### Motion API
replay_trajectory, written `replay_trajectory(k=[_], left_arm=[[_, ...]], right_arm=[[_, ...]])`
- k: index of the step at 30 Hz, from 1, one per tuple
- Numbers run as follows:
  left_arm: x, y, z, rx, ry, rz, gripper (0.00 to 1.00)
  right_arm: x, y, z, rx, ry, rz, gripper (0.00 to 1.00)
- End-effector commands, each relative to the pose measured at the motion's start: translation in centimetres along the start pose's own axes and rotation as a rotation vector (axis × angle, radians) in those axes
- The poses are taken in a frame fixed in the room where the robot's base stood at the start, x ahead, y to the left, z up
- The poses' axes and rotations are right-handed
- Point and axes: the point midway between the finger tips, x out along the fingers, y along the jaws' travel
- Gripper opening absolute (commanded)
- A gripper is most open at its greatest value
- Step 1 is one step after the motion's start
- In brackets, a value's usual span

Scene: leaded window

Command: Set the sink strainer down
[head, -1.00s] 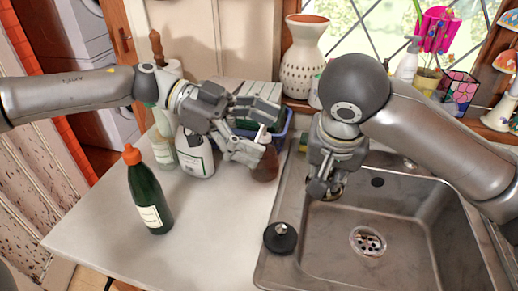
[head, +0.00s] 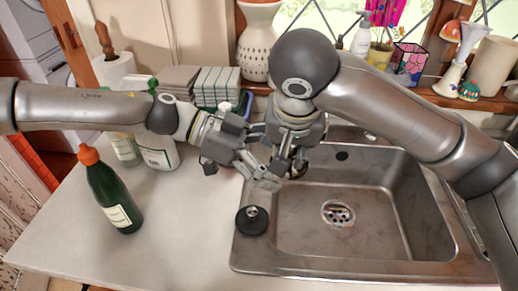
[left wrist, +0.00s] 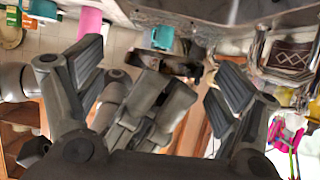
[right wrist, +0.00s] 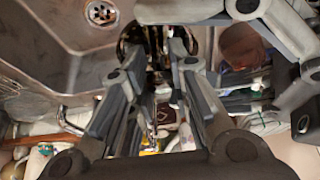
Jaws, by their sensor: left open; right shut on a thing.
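The sink strainer (head: 299,171), a small dark round metal piece, is held in my right gripper (head: 287,168) over the left rear part of the sink. In the head view the fingers hide much of it. A dark metal round piece (left wrist: 165,66), which looks like the strainer, shows ahead of my left gripper in the left wrist view. My left gripper (head: 259,172) is open and empty, close beside my right gripper at the sink's left rim. I cannot tell whether it touches the strainer.
The metal sink (head: 390,215) is empty, with a drain (head: 337,213). A black knobbed plug (head: 252,220) sits on its left rim. A green bottle (head: 113,195) stands on the white counter (head: 185,235), which is clear in front. A white vase (head: 258,45) stands behind.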

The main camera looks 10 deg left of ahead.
Motion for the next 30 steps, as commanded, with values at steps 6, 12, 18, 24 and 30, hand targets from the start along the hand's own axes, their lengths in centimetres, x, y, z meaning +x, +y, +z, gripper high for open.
replay_trajectory(k=[6,12,18,24,30], left_arm=[[0.65,-0.02,-0.02,-0.001,0.001,-0.001,0.88],[0.62,-0.02,-0.02,0.0,0.001,-0.001,0.84],[0.6,-0.02,-0.03,0.0,0.001,-0.001,0.58],[0.64,0.1,-0.06,0.0,0.001,0.003,0.39],[0.66,0.14,-0.06,0.001,0.001,0.004,0.39]], right_arm=[[-0.01,-0.01,0.0,0.0,0.0,0.0,0.0],[-0.01,-0.01,0.0,0.0,0.0,0.0,0.0],[-0.01,-0.01,-0.01,0.0,0.0,0.0,0.0],[-0.01,-0.01,-0.05,0.001,0.001,0.0,0.22],[-0.01,-0.01,-0.06,0.001,0.002,-0.001,0.44]])
